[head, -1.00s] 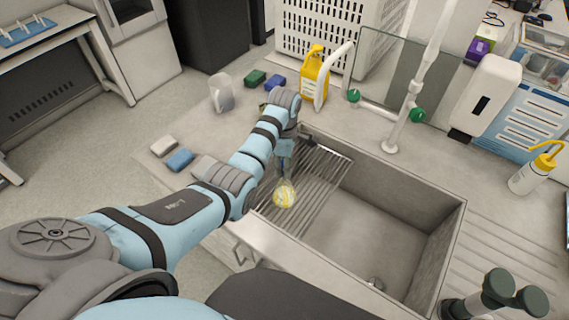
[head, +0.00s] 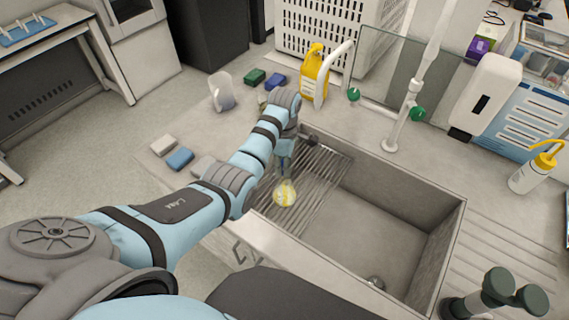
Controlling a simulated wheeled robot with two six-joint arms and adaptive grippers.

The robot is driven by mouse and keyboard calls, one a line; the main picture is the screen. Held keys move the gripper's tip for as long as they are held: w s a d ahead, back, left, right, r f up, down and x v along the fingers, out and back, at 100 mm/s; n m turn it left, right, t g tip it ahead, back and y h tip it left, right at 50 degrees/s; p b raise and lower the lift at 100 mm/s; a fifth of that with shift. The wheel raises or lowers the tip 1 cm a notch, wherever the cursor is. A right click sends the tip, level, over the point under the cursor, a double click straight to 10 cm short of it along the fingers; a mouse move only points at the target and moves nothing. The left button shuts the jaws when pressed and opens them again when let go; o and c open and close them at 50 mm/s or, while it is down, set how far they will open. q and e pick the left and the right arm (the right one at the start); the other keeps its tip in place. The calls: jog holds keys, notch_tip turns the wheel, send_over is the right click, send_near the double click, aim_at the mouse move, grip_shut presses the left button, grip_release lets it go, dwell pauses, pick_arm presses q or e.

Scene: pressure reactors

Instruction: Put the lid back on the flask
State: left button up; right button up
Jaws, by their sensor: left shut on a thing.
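The flask (head: 285,194) is a small round clear vessel with yellow on or in it. It shows over the ribbed drying rack in the left part of the sink. My left gripper (head: 285,169) points down right above the flask's neck and is shut. The lid does not show clearly; the fingers cover the place where it meets the neck. I cannot tell from here whether lid and neck touch. My right gripper is not in view.
The sink (head: 375,235) has an empty basin to the right of the rack. A yellow bottle (head: 314,78), a clear jug (head: 221,91) and several sponges stand behind and left. The tap (head: 404,115) rises behind the sink.

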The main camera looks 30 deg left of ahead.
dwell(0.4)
pick_arm(q)
jog(key=o, duration=1.4)
jog(key=shift+r, duration=3.5)
grip_shut()
jog(key=shift+f, duration=0.45)
jog(key=shift+f+b, duration=1.15)
jog(key=shift+f, duration=1.9)
jog(key=shift+f, duration=0.1)
